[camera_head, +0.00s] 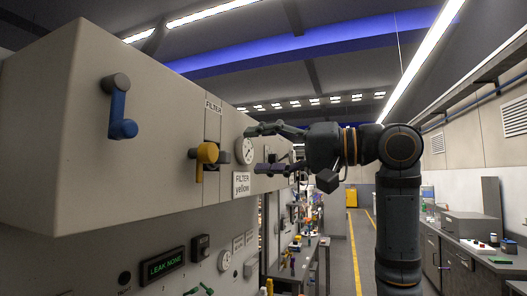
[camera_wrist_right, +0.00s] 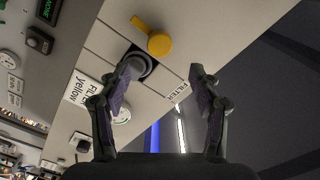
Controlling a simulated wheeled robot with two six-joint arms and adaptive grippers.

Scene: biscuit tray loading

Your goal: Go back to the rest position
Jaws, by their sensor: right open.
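My right gripper (camera_head: 256,149) is open, its two fingers spread and empty, in front of the pale machine panel (camera_head: 170,70) in the head view. A yellow handle (camera_head: 206,153) on that panel is to the left of the fingers. In the right wrist view the open gripper (camera_wrist_right: 165,72) has the yellow handle (camera_wrist_right: 158,43) beyond its fingertips, apart from them as far as I can tell. A white gauge (camera_head: 245,151) sits behind the fingers, near a "FILTER yellow" label (camera_head: 241,185). My left gripper is not in view.
A blue crank handle (camera_head: 121,110) sticks out at the panel's left. A green-lit "LEAK NONE" display (camera_head: 163,267) is below. A cluttered bench (camera_head: 488,258) stands at the right. An aisle with a yellow floor line (camera_head: 355,255) runs back between benches.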

